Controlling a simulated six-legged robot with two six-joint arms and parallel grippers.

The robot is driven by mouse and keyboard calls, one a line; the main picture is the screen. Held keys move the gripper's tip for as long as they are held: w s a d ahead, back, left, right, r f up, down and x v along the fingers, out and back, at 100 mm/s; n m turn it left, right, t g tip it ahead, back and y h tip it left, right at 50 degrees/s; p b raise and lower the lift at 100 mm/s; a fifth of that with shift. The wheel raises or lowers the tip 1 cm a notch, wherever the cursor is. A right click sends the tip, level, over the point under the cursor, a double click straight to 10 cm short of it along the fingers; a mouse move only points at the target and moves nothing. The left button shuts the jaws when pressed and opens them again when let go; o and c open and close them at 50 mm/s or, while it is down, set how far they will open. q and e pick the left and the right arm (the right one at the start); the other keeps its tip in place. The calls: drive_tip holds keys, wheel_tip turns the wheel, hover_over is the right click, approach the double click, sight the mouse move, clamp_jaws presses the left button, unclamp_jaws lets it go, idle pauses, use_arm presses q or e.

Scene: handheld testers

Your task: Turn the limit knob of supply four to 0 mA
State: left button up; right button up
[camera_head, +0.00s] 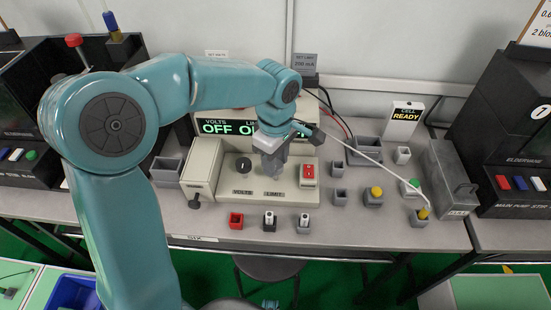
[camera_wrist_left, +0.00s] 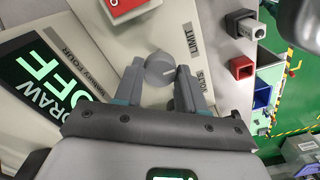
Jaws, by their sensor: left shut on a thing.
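Supply four (camera_head: 255,192) is a cream box with a display reading OFF, a black VOLTS knob (camera_head: 243,165) on the left and a LIMIT label. My left gripper (camera_head: 272,170) is over the limit knob's place and hides it in the head view. In the left wrist view, the round grey limit knob (camera_wrist_left: 160,68) sits between the fingertips of the left gripper (camera_wrist_left: 160,86), which is shut on it. A short light mark shows on the knob's top. My right gripper is not in view.
A red switch (camera_head: 308,173) is right of the limit knob. A red socket block (camera_head: 236,220) and grey ones stand in front. A white lead (camera_head: 370,160) runs right.

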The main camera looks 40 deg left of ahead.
use_arm(q)
drive_tip(key=shift+r, duration=0.1)
drive_tip(key=o, duration=1.1)
drive_tip(key=shift+c, duration=0.2)
wheel_tip(320, 180, up, 16)
drive_tip(key=p, duration=0.3)
drive_tip(key=shift+r+p, duration=0.15)
drive_tip(key=shift+p, duration=0.15)
